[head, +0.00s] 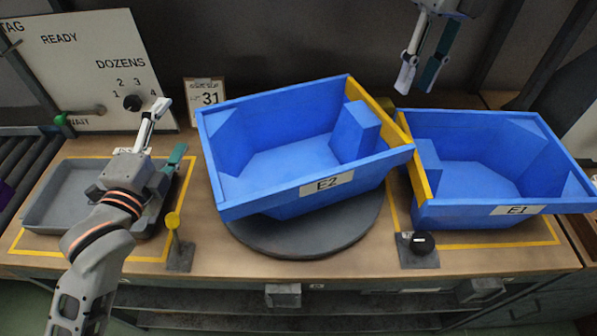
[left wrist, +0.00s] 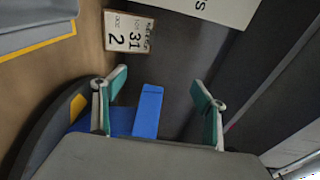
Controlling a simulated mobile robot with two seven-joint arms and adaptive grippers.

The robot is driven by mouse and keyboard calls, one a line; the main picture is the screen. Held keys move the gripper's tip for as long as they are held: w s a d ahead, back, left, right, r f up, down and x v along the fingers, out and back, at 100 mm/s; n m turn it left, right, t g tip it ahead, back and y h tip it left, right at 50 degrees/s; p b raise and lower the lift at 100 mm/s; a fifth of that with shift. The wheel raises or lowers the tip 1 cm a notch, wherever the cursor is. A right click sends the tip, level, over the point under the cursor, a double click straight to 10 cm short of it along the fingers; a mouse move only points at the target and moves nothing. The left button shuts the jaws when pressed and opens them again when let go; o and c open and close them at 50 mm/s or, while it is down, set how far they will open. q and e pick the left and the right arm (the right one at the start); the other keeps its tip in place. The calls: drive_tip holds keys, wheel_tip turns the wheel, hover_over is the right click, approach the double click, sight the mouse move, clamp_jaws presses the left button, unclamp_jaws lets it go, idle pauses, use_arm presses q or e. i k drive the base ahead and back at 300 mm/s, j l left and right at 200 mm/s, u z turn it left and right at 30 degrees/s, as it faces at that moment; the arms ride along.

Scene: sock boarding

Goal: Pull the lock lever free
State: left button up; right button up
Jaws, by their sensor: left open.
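A small upright lever with a round yellow knob (head: 172,221) stands on a dark block (head: 180,256) at the front left of the turntable. A second block with a black knob (head: 421,241) sits at the front right of the turntable. I cannot tell for certain which is the lock lever. My right gripper (head: 418,74) hangs high at the back, fingers apart and empty.
Blue bin E2 (head: 341,183) sits tilted on the dark round turntable (head: 310,243). Blue bin E1 (head: 517,210) stands at the right, close to it. A grey tray (head: 48,208) is at the left. A card marked 31 (head: 206,97) stands behind.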

sight(173, 221)
drive_tip(key=k+j, duration=0.1)
drive_tip(key=k, duration=0.4)
drive_tip(key=k+j, duration=0.1)
drive_tip(key=k, duration=0.4)
